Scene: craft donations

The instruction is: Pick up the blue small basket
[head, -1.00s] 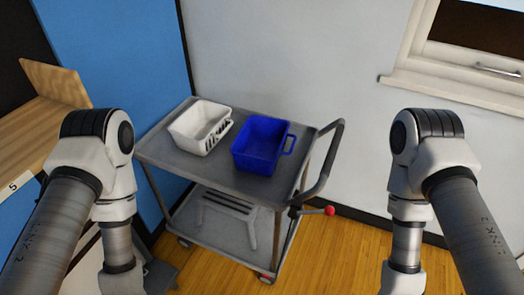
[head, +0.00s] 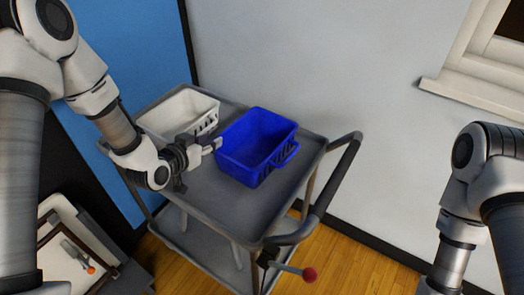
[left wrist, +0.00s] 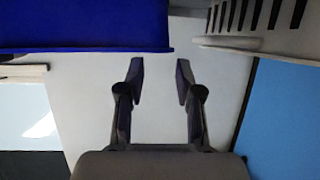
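The blue small basket (head: 240,165) stands upright on the top shelf of a grey cart (head: 215,215). Its slotted side and handle face right in the head view. My left gripper (head: 213,145) is just left of the basket, near its rim, with its fingers pointing toward it. In the left wrist view the two fingers (left wrist: 159,75) are apart with nothing between them. The blue basket (left wrist: 85,25) fills the top left there. I cannot tell whether a finger touches it. My right gripper is out of view.
A white basket (head: 165,112) stands left of the blue one, close to my left gripper, and shows at the top right of the left wrist view (left wrist: 262,22). The cart's handle (head: 335,185) rises at the right. Walls stand behind. The front of the shelf is clear.

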